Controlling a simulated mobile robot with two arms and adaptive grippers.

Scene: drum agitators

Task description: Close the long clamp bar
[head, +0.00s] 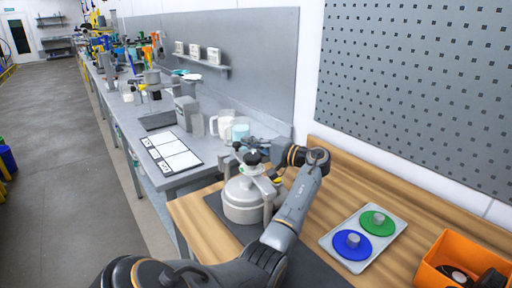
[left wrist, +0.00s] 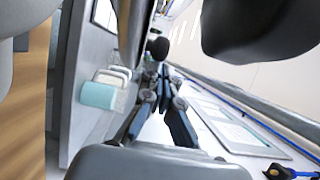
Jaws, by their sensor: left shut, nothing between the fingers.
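A pale grey lidded vessel (head: 245,203) stands on the wooden bench, with a black knob (head: 252,157) above its lid and light clamp arms (head: 269,186) at its side. I cannot tell for certain which part is the long clamp bar or how far it is closed. My left gripper (head: 246,143) reaches leftward over the vessel's back, close to the knob; it is shut and empty. Contact with the vessel is not clear. In the left wrist view its fingers (left wrist: 163,80) are together, with a dark round knob (left wrist: 158,48) just beyond the tips. My right gripper is not in view.
A grey tray (head: 333,238) with a green disc (head: 377,222) and a blue disc (head: 352,245) lies right of the vessel. An orange bin (head: 440,250) stands at the right corner. A long grey bench (head: 185,180) with cups and tools runs behind.

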